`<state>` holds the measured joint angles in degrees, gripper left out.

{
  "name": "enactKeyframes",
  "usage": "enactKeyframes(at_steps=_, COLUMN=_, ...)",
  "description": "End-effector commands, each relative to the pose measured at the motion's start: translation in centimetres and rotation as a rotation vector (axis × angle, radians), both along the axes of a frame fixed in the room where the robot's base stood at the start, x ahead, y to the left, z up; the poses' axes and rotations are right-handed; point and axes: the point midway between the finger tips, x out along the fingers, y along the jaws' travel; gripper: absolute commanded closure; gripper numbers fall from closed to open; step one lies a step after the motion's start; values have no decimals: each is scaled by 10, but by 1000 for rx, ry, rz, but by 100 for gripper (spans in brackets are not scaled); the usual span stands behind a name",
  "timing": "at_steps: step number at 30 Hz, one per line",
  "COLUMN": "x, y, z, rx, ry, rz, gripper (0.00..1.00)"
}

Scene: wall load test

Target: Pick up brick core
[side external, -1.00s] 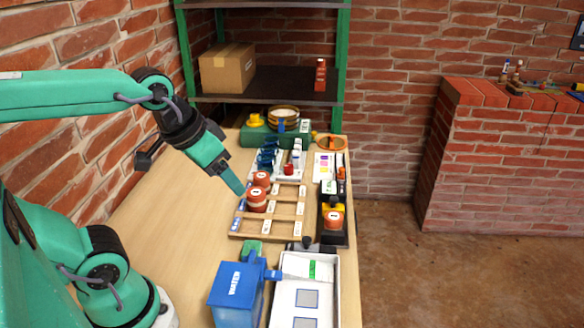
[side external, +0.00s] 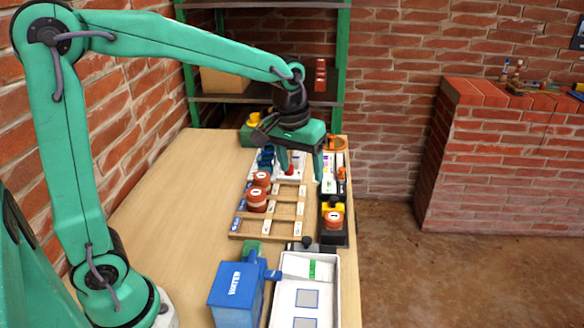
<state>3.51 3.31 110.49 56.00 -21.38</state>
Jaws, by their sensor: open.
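Two red-brown brick cores with pale labels, one (side external: 257,201) in front of the other (side external: 261,180), stand in the left column of a wooden grid rack (side external: 268,238). A third red-brown core (side external: 333,218) sits on a black device (side external: 334,239) with a yellow part, right of the rack. My gripper (side external: 301,174) points down with its fingers apart and appears empty. It is near the far end of the rack, behind and right of the two cores. A small red piece (side external: 290,169) shows between the fingers; I cannot tell how far below them it is.
A blue box marked WATER (side external: 236,289) and a white tray (side external: 333,300) stand at the front. Blue and white items (side external: 265,158) stand behind the rack, partly hidden by my gripper. The table's left side (side external: 170,200) is clear. A green-posted shelf stands behind.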

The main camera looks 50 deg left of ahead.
Motion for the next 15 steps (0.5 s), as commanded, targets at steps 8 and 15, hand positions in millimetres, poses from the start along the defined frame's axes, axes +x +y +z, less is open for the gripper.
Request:
enactKeyframes(at_steps=8, x=46, y=-10, z=-41, rx=-7, ry=85, rz=78, gripper=33)
enactKeyframes(at_steps=15, x=76, y=-19, z=-80, rx=-7, ry=147, rz=141, gripper=33)
